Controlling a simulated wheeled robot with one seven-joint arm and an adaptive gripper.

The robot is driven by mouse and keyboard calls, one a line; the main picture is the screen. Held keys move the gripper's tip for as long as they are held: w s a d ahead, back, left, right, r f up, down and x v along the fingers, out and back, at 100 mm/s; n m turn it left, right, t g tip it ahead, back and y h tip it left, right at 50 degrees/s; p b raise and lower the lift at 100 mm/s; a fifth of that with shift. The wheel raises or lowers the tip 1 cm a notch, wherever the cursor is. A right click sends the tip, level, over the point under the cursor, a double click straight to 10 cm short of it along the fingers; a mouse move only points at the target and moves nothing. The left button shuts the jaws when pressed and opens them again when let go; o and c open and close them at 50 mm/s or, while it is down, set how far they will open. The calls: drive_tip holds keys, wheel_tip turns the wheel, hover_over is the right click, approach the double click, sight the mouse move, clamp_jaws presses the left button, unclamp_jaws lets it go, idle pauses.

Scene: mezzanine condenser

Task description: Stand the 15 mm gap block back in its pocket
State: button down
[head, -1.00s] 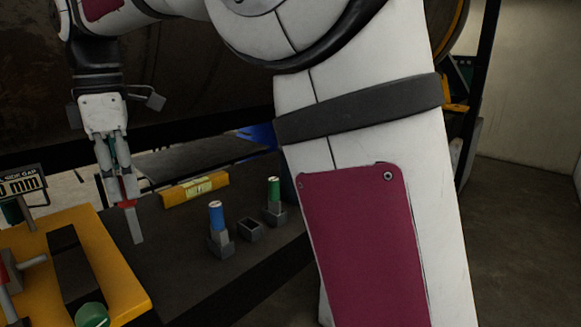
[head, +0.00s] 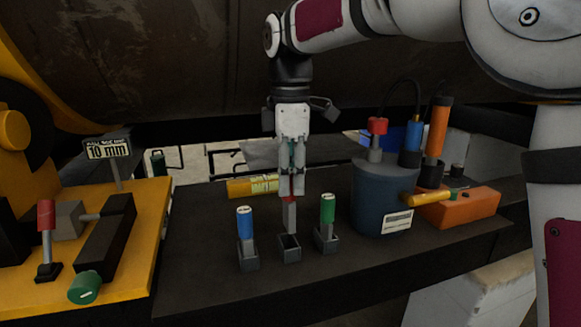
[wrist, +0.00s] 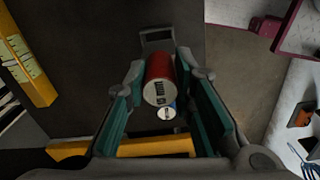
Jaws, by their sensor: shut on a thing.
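My gripper (head: 291,185) points down and is shut on the red-handled gap block (head: 289,216), whose plain grey end hangs upright below the fingers. Its red grip with a white end label (wrist: 158,80) lies between the pads in the wrist view; the label text is too small to read. The empty middle pocket (head: 289,251) is directly under the block in the head view. The block's lower end appears at or just above the pocket's mouth; I cannot tell whether it has entered. A blue-handled block (head: 245,225) stands in the left pocket, a green-handled one (head: 327,210) in the right.
A yellow spirit level (head: 252,187) lies behind the pockets. A blue-grey drum (head: 380,200) and an orange box (head: 460,207) stand to the right. A yellow fixture (head: 135,235) with a "10 mm" sign (head: 108,150) is at left. The dark bench top between fixture and pockets is clear.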

sight(289, 203)
drive_tip(key=shift+w+f, duration=0.15)
drive_tip(key=shift+a+f+b, duration=0.1)
drive_tip(key=shift+f+b, duration=0.25)
drive_tip(key=shift+f, duration=2.4)
drive_tip(key=shift+f, duration=0.55)
drive_tip(key=c, duration=1.3)
unclamp_jaws()
